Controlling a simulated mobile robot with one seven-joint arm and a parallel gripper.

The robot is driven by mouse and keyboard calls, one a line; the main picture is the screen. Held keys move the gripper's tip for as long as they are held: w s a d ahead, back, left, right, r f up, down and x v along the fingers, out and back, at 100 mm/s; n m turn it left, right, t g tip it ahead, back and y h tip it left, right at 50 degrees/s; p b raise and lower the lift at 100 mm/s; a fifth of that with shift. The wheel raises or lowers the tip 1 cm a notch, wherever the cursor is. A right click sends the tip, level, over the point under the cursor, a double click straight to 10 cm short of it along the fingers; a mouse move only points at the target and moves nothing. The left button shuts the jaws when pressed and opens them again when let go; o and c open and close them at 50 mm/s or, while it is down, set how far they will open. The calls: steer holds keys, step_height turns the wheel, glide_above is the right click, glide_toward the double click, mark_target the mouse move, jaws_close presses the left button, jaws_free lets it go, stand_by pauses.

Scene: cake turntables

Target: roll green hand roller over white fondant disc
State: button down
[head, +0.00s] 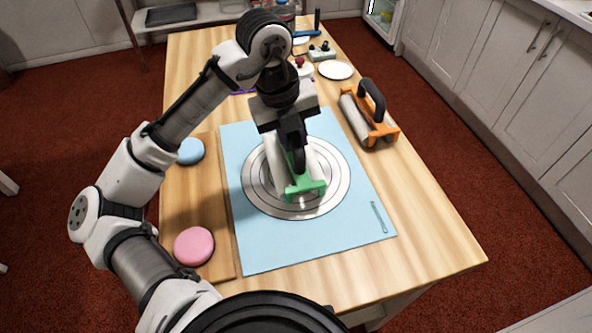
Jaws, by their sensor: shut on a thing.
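The green hand roller (306,188) has a green end frame and a dark handle, with pale cylinder-like parts beside it. It is over the middle of a round, silvery ringed turntable (258,196). My gripper (292,128) is above the roller and shut on its handle; my arm hides most of the grip. I cannot clearly make out the white fondant disc; the roller and gripper cover the turntable's centre. Whether the roller touches anything below is hidden.
A blue mat (270,250) lies under the turntable on the wooden table (425,225). An orange roller (372,115) stands at right, a white plate (336,70) behind it. A pink disc (194,246) and blue disc (190,151) lie on a board at left. The front right is clear.

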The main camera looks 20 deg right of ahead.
steer(key=shift+a+f, duration=0.3)
steer(key=shift+a, duration=0.05)
steer(key=shift+d, duration=0.7)
steer(key=shift+d+p, duration=0.1)
steer(key=shift+p, duration=0.2)
steer(key=shift+d, duration=0.5)
steer(key=shift+a, duration=0.1)
